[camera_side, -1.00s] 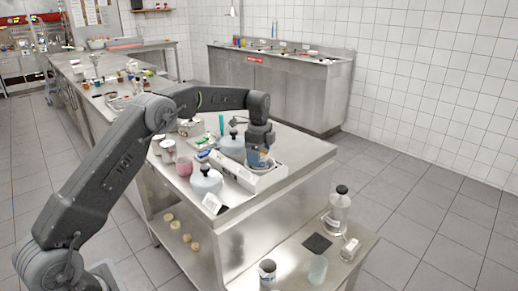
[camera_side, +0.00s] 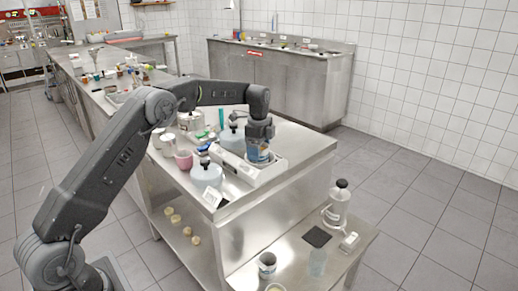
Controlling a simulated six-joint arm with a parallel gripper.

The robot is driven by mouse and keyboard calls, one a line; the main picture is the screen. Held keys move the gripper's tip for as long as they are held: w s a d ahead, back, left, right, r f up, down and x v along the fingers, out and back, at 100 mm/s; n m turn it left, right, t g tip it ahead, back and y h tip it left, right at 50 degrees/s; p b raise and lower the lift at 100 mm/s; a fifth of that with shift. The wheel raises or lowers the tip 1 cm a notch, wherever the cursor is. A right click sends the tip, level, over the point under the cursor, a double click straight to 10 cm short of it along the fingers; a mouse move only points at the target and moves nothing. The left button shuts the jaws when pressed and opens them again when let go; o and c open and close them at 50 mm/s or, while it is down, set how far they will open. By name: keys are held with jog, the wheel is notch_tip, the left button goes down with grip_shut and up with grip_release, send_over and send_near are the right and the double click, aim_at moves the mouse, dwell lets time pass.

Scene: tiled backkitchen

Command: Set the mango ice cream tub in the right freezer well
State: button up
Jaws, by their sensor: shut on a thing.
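My gripper (camera_side: 258,143) points down over the white freezer box (camera_side: 240,172) on the steel counter. It is shut on a small blue tub (camera_side: 258,155), which I take to be the mango ice cream tub, though its label is too small to read. The tub is upright at the right part of the box, over or inside the right well. I cannot tell whether it touches the well's bottom. The gripper hides the tub's top and the box rim hides its lower part. Domed lids with black knobs stand beside the box, one in front (camera_side: 207,174) and one behind (camera_side: 231,138).
A pink cup (camera_side: 184,159) and white canisters stand left of the box. A small white sign (camera_side: 211,197) stands at the counter's front edge. The counter's right side (camera_side: 300,148) is clear.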

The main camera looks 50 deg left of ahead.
jog(key=shift+f, duration=0.6)
dwell(0.4)
jog(key=o, duration=0.7)
jog(key=shift+r, duration=0.1)
notch_tip(320, 180, up, 11)
dwell(0.8)
dwell(0.3)
jog(key=s+d+r+n+t, duration=0.1)
jog(key=s+d+r+n, duration=0.2)
jog(key=s+d+r, duration=0.4)
jog(key=s+d+r+n+t, duration=0.2)
jog(key=s+r+n, duration=0.15)
jog(key=s, duration=0.55)
jog(key=s+d+f+n+t, duration=0.1)
jog(key=s+d+f+n, duration=0.1)
jog(key=s, duration=0.5)
jog(key=s+d+f+n, duration=0.1)
jog(key=s+f+n, duration=0.1)
jog(key=s, duration=0.5)
jog(key=s+d+f+n+t, duration=0.1)
jog(key=s+d+f+n, duration=0.1)
jog(key=s, duration=0.5)
jog(key=shift+s+d+f+n+t, duration=0.25)
jog(key=shift+d+f+n+t, duration=0.15)
jog(key=shift+f, duration=0.4)
